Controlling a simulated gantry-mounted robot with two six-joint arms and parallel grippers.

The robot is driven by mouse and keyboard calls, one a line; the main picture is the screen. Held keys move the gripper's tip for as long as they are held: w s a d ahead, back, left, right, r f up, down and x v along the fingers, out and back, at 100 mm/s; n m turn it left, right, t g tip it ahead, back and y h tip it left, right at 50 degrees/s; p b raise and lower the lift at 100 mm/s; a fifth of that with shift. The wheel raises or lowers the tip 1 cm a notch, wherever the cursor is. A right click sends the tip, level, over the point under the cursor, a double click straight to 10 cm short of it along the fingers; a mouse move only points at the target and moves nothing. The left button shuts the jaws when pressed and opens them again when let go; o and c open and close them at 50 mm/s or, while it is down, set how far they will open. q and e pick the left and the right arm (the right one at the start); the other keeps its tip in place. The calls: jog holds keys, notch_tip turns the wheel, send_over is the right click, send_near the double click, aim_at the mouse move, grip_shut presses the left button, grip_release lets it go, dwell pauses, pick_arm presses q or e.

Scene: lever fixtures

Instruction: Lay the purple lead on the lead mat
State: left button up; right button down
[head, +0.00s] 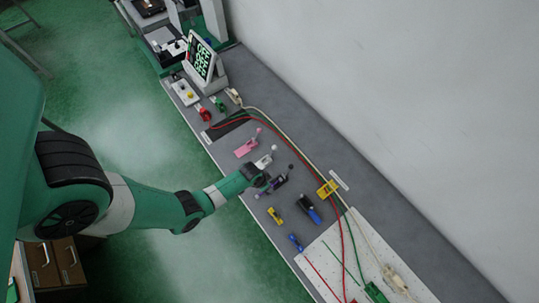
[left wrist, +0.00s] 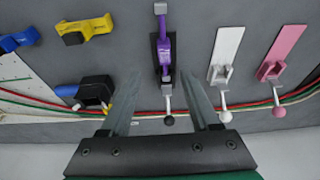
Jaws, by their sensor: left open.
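A purple lever-like fixture (left wrist: 165,52) on a black base stands between the open fingers of my left gripper (left wrist: 161,76) in the left wrist view. A rod with a black ball knob extends from it towards my palm. In the head view the purple fixture (head: 277,185) is partly hidden by my left gripper (head: 266,184). I cannot make out a separate purple lead. A dark flat patch (head: 230,126) near the red lead may be the lead mat; I cannot tell. My right gripper is not in view.
White (left wrist: 225,50) and pink (left wrist: 283,50) fixtures stand beside the purple one; yellow (left wrist: 85,29) and blue-black (left wrist: 93,91) ones stand on the other side. Red and green leads cross the bench. A display (head: 200,62) stands at the far end, a white board (head: 345,265) at the near end.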

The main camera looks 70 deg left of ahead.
pick_arm(q)
jog(key=b+x, duration=0.1)
jog(key=x, duration=0.2)
jog(key=shift+b, duration=0.3)
jog(key=b+x, duration=0.3)
jog(key=s+b+x, duration=0.1)
jog(key=x, duration=0.1)
jog(key=shift+a, duration=0.25)
jog(key=shift+w+f, duration=0.15)
jog(key=shift+f, duration=0.05)
jog(key=shift+r, duration=0.1)
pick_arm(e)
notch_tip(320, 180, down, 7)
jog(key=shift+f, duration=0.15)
pick_arm(q)
grip_shut()
